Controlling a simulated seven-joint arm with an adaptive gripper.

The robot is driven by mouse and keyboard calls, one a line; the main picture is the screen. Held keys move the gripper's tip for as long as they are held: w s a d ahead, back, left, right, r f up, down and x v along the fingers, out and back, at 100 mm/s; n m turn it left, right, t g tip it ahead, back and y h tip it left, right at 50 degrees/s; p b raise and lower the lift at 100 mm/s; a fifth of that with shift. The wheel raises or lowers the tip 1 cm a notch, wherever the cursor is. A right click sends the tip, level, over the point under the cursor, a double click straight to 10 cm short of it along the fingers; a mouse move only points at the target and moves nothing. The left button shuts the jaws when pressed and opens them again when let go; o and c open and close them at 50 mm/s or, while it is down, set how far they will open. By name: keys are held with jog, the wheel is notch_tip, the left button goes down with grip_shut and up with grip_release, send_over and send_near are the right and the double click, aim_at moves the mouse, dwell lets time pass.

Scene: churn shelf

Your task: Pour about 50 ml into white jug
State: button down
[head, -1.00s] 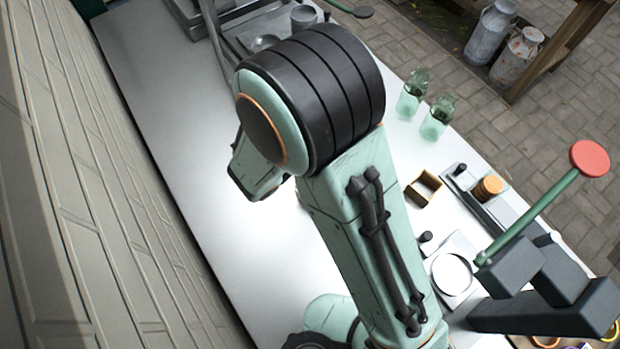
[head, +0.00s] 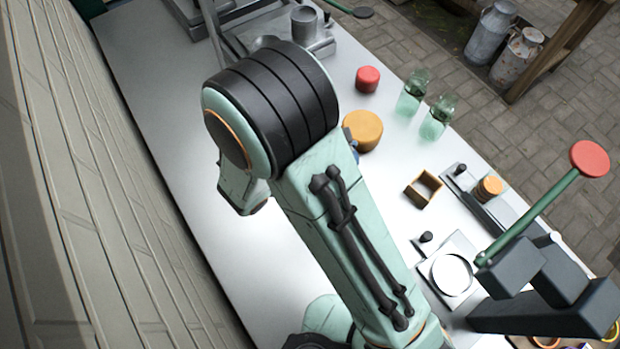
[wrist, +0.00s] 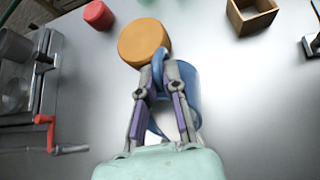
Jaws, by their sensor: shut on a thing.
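My gripper (wrist: 159,74) is shut on the handle of a blue jug (wrist: 188,82) in the wrist view. The jug's body shows behind and to the right of the fingers; its contents are hidden. In the head view only a small blue bit (head: 354,157) shows past my arm, and the gripper is hidden. An orange cylinder (wrist: 145,42) stands just beyond the jug in the wrist view; it also shows in the head view (head: 364,131). I cannot make out a white jug for certain in either view.
A red cylinder (head: 367,80) and two green glass jars (head: 412,95) stand near the bench's far edge. A small wooden box (head: 423,188) and a plate with a white disc (head: 452,274) lie to the right. A metal machine with a red-handled crank (wrist: 45,120) is at left.

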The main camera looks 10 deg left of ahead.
jog(key=shift+s+a+r+t+h+b, duration=0.4)
jog(key=shift+a+r+t+h, duration=0.1)
jog(key=shift+t+h, duration=0.4)
dwell(0.9)
jog(key=shift+w+d+f+g+y, duration=0.45)
jog(key=shift+d+g+y, duration=0.2)
jog(key=shift+g+y, duration=0.25)
jog(key=shift+a, duration=0.1)
jog(key=shift+w+d+r+g+y, duration=0.2)
jog(key=shift+d+r+g+y, duration=0.1)
jog(key=shift+g+y, duration=0.15)
jog(key=shift+w+d+g+y, duration=0.15)
jog(key=shift+w+g+y, duration=0.05)
jog(key=shift+g+y, duration=0.05)
jog(key=w+d+f+g+y, duration=0.1)
jog(key=f, duration=0.1)
jog(key=w+d+f+g+y+p, duration=0.1)
jog(key=w+d+f+g+y, duration=0.2)
jog(key=d+f, duration=0.1)
jog(key=shift+w+d+m+y, duration=0.15)
jog(key=shift+w+m+y, duration=0.15)
jog(key=shift+m+y, duration=0.1)
jog(key=shift+w+d+f+g+y, duration=0.55)
jog(key=shift+f+g+y, duration=0.1)
jog(key=shift+g+y, duration=0.2)
